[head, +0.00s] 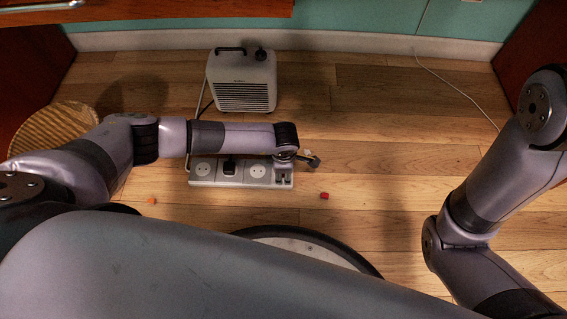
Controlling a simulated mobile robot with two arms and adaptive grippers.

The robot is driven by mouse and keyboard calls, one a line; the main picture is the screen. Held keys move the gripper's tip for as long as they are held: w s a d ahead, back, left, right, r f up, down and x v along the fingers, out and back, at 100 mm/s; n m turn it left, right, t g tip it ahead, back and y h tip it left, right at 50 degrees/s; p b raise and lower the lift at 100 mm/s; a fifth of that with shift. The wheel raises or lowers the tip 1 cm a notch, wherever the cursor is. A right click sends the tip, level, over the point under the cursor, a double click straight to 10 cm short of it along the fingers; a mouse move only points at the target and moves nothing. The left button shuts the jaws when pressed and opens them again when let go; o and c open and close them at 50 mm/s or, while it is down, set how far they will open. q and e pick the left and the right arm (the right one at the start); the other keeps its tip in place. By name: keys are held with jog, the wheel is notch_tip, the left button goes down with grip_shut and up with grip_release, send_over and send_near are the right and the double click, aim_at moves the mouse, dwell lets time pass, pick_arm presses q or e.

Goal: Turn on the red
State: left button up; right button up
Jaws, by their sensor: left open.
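A white power strip (243,181) lies on the wooden floor near the middle of the head view. It has several socket places, and a black plug (229,168) sits in one of them. My left gripper (305,160) is over the strip's right end, pointing down, open and with nothing seen between its fingers. It partly hides that end, so I cannot make out a red switch there or whether one is on. A small red block (324,196) lies on the floor just right of the strip. My right arm is at the right; its gripper is out of view.
A white heater (241,82) with a dark knob stands behind the strip, with a cable at its left. A small orange block (152,201) lies left of the strip. A round wicker item (52,126) is at the left. Floor right of the strip is mostly clear.

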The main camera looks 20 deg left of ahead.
pick_arm(q)
notch_tip(320, 180, up, 12)
jog(key=s, duration=0.1)
jog(key=shift+s+d+f, duration=0.15)
jog(key=shift+s+f, duration=0.1)
dwell(0.5)
